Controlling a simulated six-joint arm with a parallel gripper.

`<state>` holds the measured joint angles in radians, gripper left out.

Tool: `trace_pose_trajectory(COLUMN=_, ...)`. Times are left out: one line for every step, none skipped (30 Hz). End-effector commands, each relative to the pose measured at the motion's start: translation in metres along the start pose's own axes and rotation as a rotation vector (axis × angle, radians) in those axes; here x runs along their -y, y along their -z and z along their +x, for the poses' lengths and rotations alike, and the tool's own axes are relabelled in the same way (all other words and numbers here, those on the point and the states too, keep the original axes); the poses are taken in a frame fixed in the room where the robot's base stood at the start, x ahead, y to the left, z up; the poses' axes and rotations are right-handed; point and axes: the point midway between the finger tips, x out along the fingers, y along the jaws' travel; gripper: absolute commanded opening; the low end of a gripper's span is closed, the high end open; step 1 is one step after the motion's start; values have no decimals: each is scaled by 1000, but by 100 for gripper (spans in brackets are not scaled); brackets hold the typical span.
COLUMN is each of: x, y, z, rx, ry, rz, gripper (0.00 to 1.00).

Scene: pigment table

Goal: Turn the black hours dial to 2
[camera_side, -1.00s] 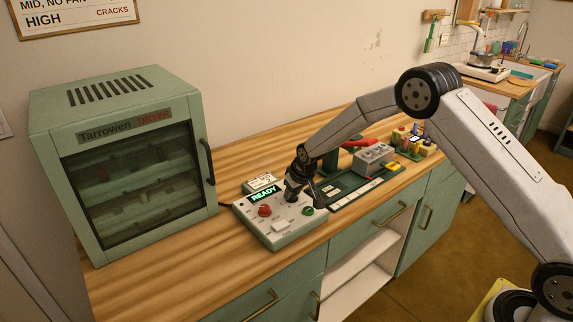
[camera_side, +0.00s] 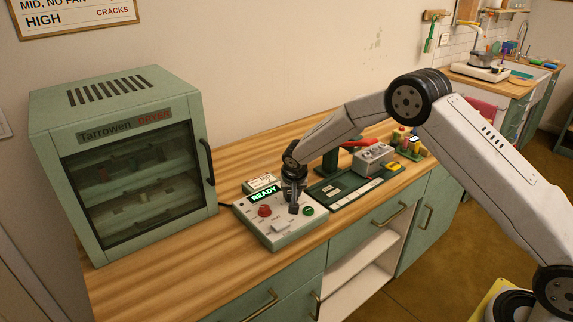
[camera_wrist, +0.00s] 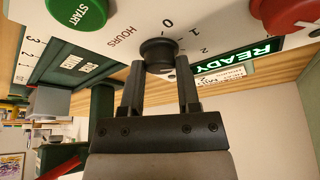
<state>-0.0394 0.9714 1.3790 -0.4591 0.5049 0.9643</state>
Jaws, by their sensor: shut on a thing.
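The black hours dial (camera_wrist: 158,50) sits on the white control panel (camera_side: 280,240), with HOURS and numerals printed around it. In the wrist view I can read 0, 1 and 2 near it; its pointer cannot be made out. My gripper (camera_wrist: 160,66) has one finger on each side of the dial and is shut on it. In the side view my gripper (camera_side: 293,206) points down at the panel and mostly hides the dial.
A lit READY display (camera_side: 264,193) is behind. The green dryer (camera_side: 120,85) stands left. A green tray (camera_side: 342,196) and grey box (camera_side: 374,158) are right.

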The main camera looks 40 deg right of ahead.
Motion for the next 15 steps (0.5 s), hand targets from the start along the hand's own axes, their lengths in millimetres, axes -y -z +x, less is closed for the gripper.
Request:
trace_pose_trajectory(x=1, y=0, z=0, rx=0, ry=-10, rz=23, gripper=0)
trace_pose_trajectory(x=1, y=0, z=0, rx=0, ry=-16, rz=39, gripper=0)
trace_pose_trajectory(x=1, y=0, z=0, rx=-1, ry=-24, rz=60, gripper=0)
trace_pose_trajectory(x=1, y=0, z=0, rx=0, ry=-31, rz=75, gripper=0)
trace_pose_trajectory(x=1, y=0, z=0, rx=0, ry=-37, rz=90, gripper=0)
trace_pose_trajectory(x=2, y=0, z=0, rx=-1, ry=-44, rz=109, gripper=0)
trace_pose_trajectory(x=2, y=0, z=0, rx=-1, ry=-49, rz=121, gripper=0)
trace_pose_trajectory(x=1, y=0, z=0, rx=-1, ry=-55, rz=134, gripper=0)
trace_pose_trajectory(x=1, y=0, z=0, rx=0, ry=-62, rz=149, gripper=0)
trace_pose_trajectory(x=2, y=0, z=0, rx=-1, ry=-65, rz=160, gripper=0)
trace_pose_trajectory(x=2, y=0, z=0, rx=-1, ry=-69, rz=169, gripper=0)
trace_pose_trajectory(x=2, y=0, z=0, rx=0, ry=-73, rz=181, gripper=0)
trace_pose_trajectory(x=2, y=0, z=0, rx=0, ry=-77, rz=188, gripper=0)
trace_pose_trajectory(x=2, y=0, z=0, rx=0, ry=-80, rz=194, gripper=0)
trace_pose_trajectory(x=2, y=0, z=0, rx=0, ry=-82, rz=201, gripper=0)
